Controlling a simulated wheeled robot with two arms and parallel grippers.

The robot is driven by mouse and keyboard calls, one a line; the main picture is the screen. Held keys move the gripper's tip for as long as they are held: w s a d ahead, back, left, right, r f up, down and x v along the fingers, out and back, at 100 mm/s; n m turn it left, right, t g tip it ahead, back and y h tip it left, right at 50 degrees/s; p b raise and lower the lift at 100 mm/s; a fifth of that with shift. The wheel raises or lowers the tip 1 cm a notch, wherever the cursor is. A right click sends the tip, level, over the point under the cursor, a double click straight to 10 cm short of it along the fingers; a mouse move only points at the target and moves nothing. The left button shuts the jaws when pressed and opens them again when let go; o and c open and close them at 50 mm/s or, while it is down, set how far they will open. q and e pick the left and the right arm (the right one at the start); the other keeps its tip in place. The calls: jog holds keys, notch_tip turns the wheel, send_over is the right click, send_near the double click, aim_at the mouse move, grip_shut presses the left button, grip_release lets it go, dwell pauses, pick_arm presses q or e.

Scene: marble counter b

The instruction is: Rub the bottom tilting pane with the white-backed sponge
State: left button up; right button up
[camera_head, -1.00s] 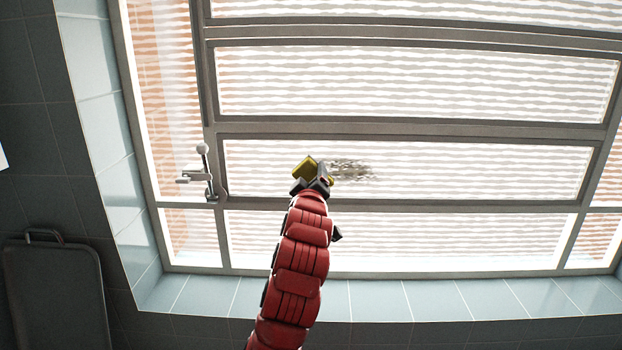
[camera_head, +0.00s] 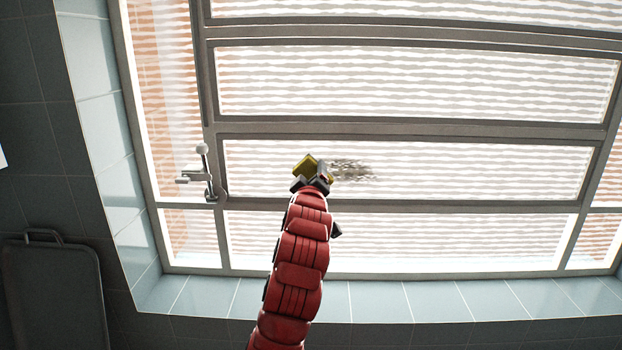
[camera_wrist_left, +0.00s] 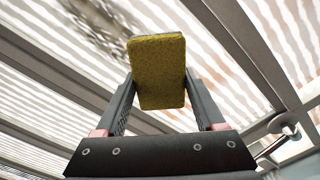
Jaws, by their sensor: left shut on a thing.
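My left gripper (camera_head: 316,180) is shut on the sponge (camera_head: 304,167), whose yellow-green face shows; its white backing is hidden. In the left wrist view the sponge (camera_wrist_left: 158,72) stands between the two fingers of the gripper (camera_wrist_left: 160,97). The bottom tilting pane (camera_head: 480,170) is the lowest wide framed pane of the tilting rows. A dark speckled smudge (camera_head: 352,170) lies on it just right of the sponge, and also shows beyond the sponge in the wrist view (camera_wrist_left: 100,25). I cannot tell whether the sponge touches the glass. My right gripper is out of view.
A metal crank handle (camera_head: 203,172) sits at the left end of the pane's frame. More panes (camera_head: 420,85) lie above, and a tiled sill (camera_head: 430,300) runs below. A dark board (camera_head: 55,295) hangs at the lower left.

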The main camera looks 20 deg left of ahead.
pick_arm(q)
jog(key=shift+w, duration=0.3)
